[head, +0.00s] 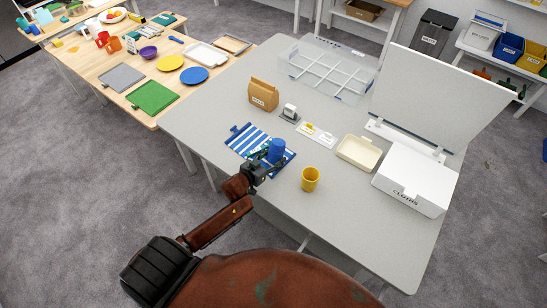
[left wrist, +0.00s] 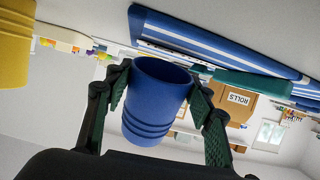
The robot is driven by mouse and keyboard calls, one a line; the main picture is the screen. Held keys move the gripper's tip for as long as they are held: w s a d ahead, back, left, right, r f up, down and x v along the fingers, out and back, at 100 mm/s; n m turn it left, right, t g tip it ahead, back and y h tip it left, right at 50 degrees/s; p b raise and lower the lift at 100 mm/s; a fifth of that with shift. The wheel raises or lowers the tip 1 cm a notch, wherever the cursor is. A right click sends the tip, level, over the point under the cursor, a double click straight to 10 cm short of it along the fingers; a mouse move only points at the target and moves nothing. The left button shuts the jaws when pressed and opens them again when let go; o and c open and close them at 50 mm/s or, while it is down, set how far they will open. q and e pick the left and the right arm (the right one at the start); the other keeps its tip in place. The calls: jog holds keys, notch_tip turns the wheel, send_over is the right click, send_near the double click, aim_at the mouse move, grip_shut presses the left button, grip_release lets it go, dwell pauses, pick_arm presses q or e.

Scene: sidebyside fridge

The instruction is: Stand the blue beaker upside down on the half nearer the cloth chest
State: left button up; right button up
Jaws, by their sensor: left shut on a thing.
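The blue beaker (head: 277,151) is held in my left gripper (head: 262,164), over the right part of a blue-and-white striped mat (head: 246,138), the part nearer the cloth chest. In the left wrist view the table is at the top of the picture. There the beaker (left wrist: 155,105) sits between both fingers (left wrist: 158,92), with its open mouth turned toward the table side, so it is upside down. Whether its rim touches the mat cannot be told. The white chest marked CLOTHS (head: 411,180) stands at the right with its lid raised. My right gripper is not in view.
A yellow cup (head: 310,179) stands right of the mat. The grey table front is free.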

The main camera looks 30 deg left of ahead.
pick_arm(q)
jog(key=shift+f+b, duration=0.3)
jog(key=shift+f, duration=0.3)
dwell(0.3)
jog(key=o, duration=1.8)
jog(key=v, duration=1.2)
